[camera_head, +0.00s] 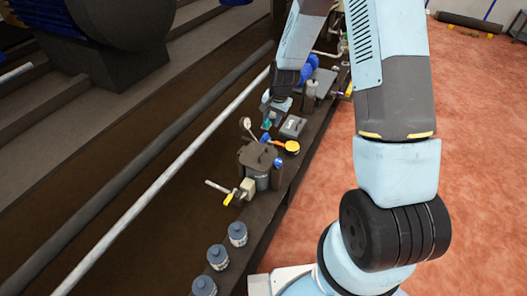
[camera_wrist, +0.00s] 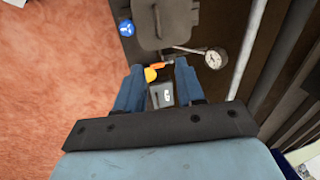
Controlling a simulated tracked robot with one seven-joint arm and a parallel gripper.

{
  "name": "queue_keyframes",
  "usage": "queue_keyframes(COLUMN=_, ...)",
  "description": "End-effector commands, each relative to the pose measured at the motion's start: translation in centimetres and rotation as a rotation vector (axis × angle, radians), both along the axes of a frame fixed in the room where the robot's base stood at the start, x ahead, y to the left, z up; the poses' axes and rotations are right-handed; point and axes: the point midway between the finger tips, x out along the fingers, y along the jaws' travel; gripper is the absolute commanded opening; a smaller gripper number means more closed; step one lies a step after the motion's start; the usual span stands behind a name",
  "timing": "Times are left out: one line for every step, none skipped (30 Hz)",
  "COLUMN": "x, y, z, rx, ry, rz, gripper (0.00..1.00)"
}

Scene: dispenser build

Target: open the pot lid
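The pot (camera_head: 258,172) is a dark grey vessel on the narrow dark ledge, with a flat grey lid (camera_head: 257,155) lying on its top. In the wrist view the lid (camera_wrist: 162,30) shows at the top edge, partly cut off, with a raised handle across it. The lid looks shut. My gripper (camera_head: 271,115) is beyond the pot, above the ledge. In the wrist view its two blue fingers (camera_wrist: 155,70) are apart, and the lid is ahead of them. I see nothing held between them.
An orange part with a yellow round end (camera_wrist: 151,74) and a grey box (camera_wrist: 162,95) appear below and between the fingers. A round gauge (camera_wrist: 214,58) stands beside the pot. A yellow-handled valve (camera_head: 228,199) and several blue-grey canisters (camera_head: 237,233) are nearer. A white pipe (camera_head: 150,186) runs alongside.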

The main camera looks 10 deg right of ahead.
Motion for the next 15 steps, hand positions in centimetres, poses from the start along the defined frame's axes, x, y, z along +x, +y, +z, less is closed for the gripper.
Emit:
queue_keyframes(x=-0.1, y=0.3, z=-1.6, rx=0.006, ry=0.013, rz=-0.012, gripper=0.38)
queue_keyframes(x=-0.1, y=0.5, z=-2.3, rx=0.01, ry=0.019, rz=-0.02, gripper=0.38)
queue_keyframes(x=-0.1, y=0.7, z=-3.1, rx=0.013, ry=0.025, rz=-0.028, gripper=0.38)
queue_keyframes(x=-0.1, y=0.8, z=-3.7, rx=0.016, ry=0.029, rz=-0.034, gripper=0.38)
queue_keyframes(x=-0.1, y=0.9, z=-4.2, rx=0.018, ry=0.031, rz=-0.04, gripper=0.38)
queue_keyframes(x=-0.1, y=1.1, z=-4.8, rx=0.021, ry=0.035, rz=-0.046, gripper=0.38)
queue_keyframes(x=-0.1, y=1.1, z=-5.1, rx=0.022, ry=0.037, rz=-0.049, gripper=0.38)
queue_keyframes(x=-0.1, y=1.2, z=-5.4, rx=0.024, ry=0.04, rz=-0.053, gripper=0.38)
queue_keyframes(x=-0.1, y=1.3, z=-5.7, rx=0.025, ry=0.041, rz=-0.057, gripper=0.38)
queue_keyframes(x=-0.1, y=1.3, z=-5.9, rx=0.026, ry=0.042, rz=-0.059, gripper=0.38)
queue_keyframes(x=-0.1, y=1.4, z=-6.1, rx=0.026, ry=0.042, rz=-0.059, gripper=0.38)
queue_keyframes(x=-0.1, y=1.4, z=-6.3, rx=0.027, ry=0.043, rz=-0.061, gripper=0.38)
queue_keyframes(x=-0.1, y=1.4, z=-6.5, rx=0.027, ry=0.043, rz=-0.061, gripper=0.38)
queue_keyframes(x=-0.1, y=1.5, z=-6.7, rx=0.027, ry=0.043, rz=-0.061, gripper=0.38)
queue_keyframes(x=-0.1, y=1.5, z=-6.9, rx=0.027, ry=0.043, rz=-0.061, gripper=0.38)
